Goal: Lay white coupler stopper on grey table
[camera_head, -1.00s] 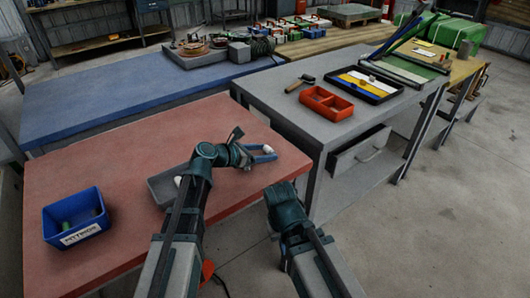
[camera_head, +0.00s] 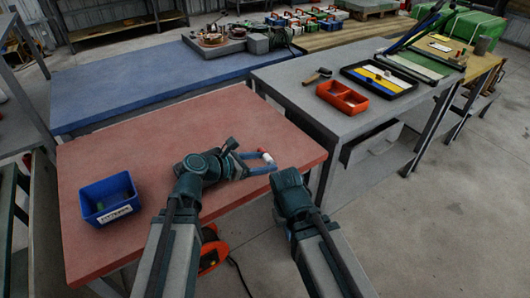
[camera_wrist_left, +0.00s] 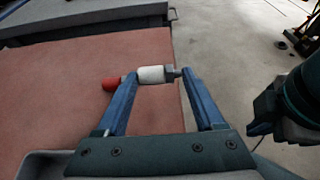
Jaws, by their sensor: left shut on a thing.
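The white coupler stopper (camera_head: 267,157), a small white cylinder with a red end, is between the finger tips of my left gripper (camera_head: 262,164). In the left wrist view the stopper (camera_wrist_left: 151,75) lies crosswise between the two blue fingers, its red end to the left. My left gripper is shut on it above the right front part of the red table (camera_head: 130,155). The grey table (camera_head: 290,84) stands beyond, to the right. My right gripper (camera_head: 292,190) is low, right of the left one; its fingers are hidden.
The grey table holds an orange-red two-part bin (camera_head: 342,97), a hammer (camera_head: 311,76) and a black-rimmed tray (camera_head: 380,80) with coloured strips. Its near left corner is bare. A blue bin (camera_head: 110,199) stands on the red table. Open floor lies at right.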

